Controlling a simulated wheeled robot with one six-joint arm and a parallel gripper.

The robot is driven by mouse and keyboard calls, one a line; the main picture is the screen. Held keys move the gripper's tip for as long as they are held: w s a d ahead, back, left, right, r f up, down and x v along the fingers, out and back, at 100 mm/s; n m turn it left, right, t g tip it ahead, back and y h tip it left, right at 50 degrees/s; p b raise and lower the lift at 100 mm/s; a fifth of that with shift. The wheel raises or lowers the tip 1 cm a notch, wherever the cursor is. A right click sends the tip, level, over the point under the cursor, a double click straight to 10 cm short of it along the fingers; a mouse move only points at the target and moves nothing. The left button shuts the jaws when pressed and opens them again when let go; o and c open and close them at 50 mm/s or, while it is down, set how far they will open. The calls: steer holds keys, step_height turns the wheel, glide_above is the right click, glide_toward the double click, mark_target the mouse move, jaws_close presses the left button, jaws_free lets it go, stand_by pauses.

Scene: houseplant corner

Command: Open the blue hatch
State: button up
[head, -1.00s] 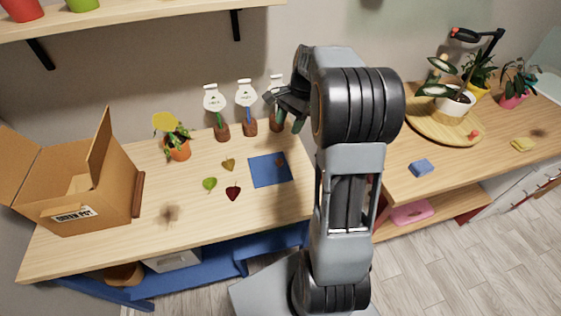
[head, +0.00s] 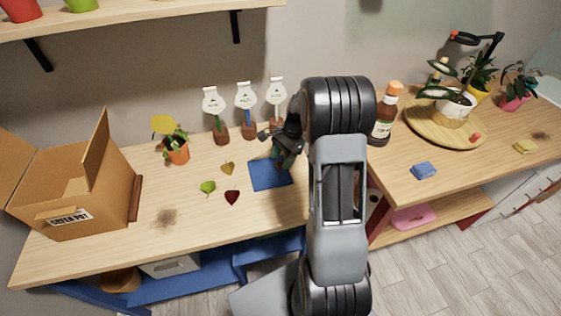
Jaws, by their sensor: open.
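A flat blue square panel (head: 266,177) lies on the wooden tabletop in the head view. It is the closest match to the blue hatch, though I cannot tell whether it is a hatch or a mat. It lies flat, and no hinge shows. My gripper (head: 285,160) is open and empty, pointing down over the panel's far right part. It hides that part, and I cannot tell whether it touches the panel.
A cardboard box (head: 70,190) is at the left. A brown bottle (head: 384,115) stands right of my arm. The front tabletop is mostly clear.

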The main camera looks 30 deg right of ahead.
steer(key=shift+x, duration=0.75)
steer(key=shift+c, duration=0.4)
jaws_close()
